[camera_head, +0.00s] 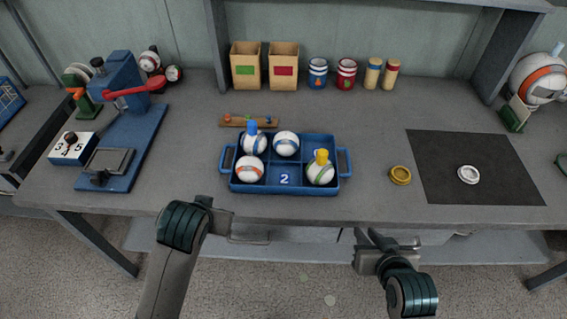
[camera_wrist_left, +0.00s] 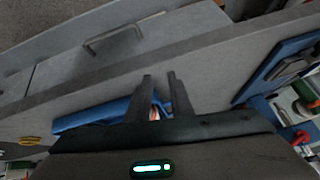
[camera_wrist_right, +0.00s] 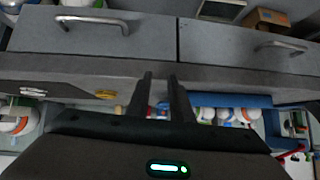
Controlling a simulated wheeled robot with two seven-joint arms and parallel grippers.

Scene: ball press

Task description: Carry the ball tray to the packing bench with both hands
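The blue ball tray (camera_head: 285,191), marked 2, sits on the grey bench with a handle at each side. It holds several white balls with coloured bands; one has a blue cap (camera_head: 252,127) and one a yellow cap (camera_head: 321,156). The front-middle compartment is empty. My left gripper (camera_wrist_left: 158,76) is open and empty, in front of the bench edge near the tray's left handle (camera_head: 226,158). My right gripper (camera_wrist_right: 160,76) is open and empty, in front of the edge below the right handle (camera_head: 346,162). Neither touches the tray in the head view.
A blue press (camera_head: 128,120) stands at the left. A brass ring (camera_head: 400,175) lies right of the tray, and a white ring (camera_head: 468,174) lies on a dark mat (camera_head: 440,150). Two boxes (camera_head: 264,66) and several cans stand at the back. Drawers with handles (camera_wrist_right: 95,22) are below the bench.

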